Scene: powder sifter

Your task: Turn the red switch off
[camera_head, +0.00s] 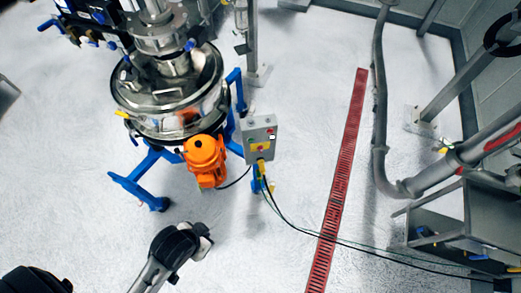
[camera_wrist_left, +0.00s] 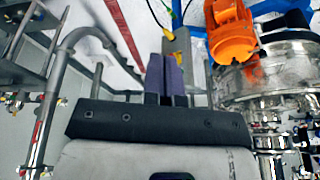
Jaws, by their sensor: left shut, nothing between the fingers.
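The grey switch box (camera_head: 258,133) stands on a post beside the sifter, right of the orange motor. On its front is a yellow patch (camera_head: 262,146) with a small reddish mark; the red switch and its setting are too small to make out. The box also shows in the left wrist view (camera_wrist_left: 181,42), partly behind my fingers. My left gripper (camera_wrist_left: 166,60) has its two purple fingers together with nothing between them. The fingertips overlap the box in the picture, but I cannot tell the distance. In the head view, one of my arms reaches in at the bottom, its fingers not clear.
The steel sifter (camera_head: 168,95) on a blue frame (camera_head: 140,187) and the orange motor (camera_head: 206,160) stand left of the box. Cables (camera_head: 300,233) run from the box across the floor. A red drain grate (camera_head: 337,185) and grey pipes (camera_head: 379,110) lie right.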

